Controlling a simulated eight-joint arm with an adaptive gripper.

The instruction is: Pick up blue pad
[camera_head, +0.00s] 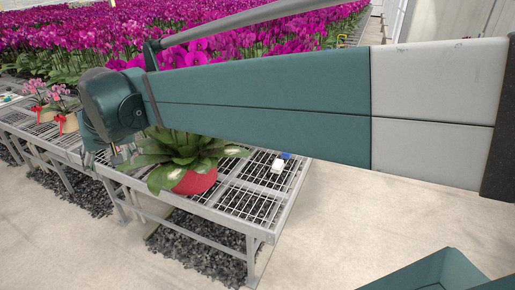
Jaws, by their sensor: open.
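A small blue thing (286,156), likely the blue pad, lies on the wire-mesh bench top (254,204) near its right end. It is partly cut off by my arm's lower edge. A small white object (278,165) sits right beside it, slightly nearer. My gripper (117,154) is at the far end of my arm, at the left, low over the bench beside the potted plant. It is small and partly hidden; it is open and well to the left of the blue thing.
A leafy plant in a red pot (195,182) stands on the bench between my gripper and the blue thing. Pink orchids with red ribbons (60,97) stand at the left. Magenta orchids (190,25) fill the back. The floor (345,215) at right is clear.

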